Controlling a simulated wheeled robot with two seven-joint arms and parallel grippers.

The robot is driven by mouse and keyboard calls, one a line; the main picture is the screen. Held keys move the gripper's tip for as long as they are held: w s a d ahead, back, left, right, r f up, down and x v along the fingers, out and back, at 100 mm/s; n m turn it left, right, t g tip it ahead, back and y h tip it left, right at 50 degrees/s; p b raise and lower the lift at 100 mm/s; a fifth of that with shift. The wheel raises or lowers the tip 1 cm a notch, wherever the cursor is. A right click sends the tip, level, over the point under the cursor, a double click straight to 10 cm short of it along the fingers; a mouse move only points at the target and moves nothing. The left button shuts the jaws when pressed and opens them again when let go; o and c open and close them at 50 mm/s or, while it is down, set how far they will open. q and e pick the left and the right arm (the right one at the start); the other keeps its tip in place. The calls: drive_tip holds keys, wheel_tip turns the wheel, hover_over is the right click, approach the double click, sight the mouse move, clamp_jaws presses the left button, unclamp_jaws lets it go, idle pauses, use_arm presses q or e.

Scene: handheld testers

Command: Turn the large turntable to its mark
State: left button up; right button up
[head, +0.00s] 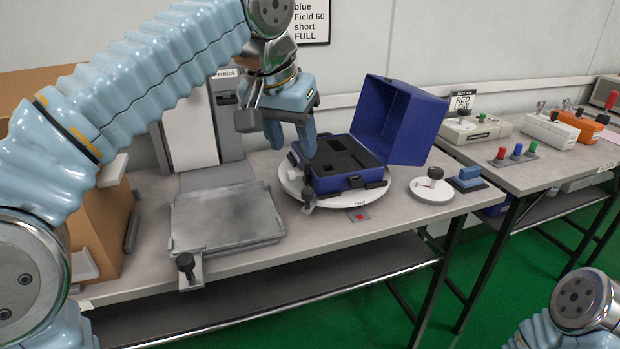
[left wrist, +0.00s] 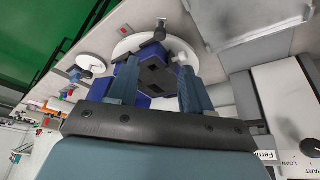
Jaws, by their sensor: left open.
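The large turntable (head: 330,206) is a white disc on the bench, and its rim shows in the left wrist view (left wrist: 133,43). An open blue case (head: 346,165) with a dark insert sits on it, lid raised at the right. A dark knob (head: 308,198) stands at the turntable's front left edge. A small plate with a red mark (head: 359,216) lies on the bench in front of the disc. My left gripper (head: 291,142) is open and empty, above the case's left back side, apart from the knob. My right gripper is out of view.
A small white turntable (head: 432,193) with a dark knob stands to the right, beside a blue block (head: 467,178). A grey metal plate (head: 226,218) lies to the left, with a cardboard box (head: 97,225) beyond. Several testers stand on the right bench (head: 520,172).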

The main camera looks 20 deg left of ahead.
sight(307, 190)
use_arm(q)
drive_tip(key=b+x, duration=0.2)
drive_tip(key=x, duration=1)
drive_tip(key=shift+f, duration=0.45)
clamp_jaws()
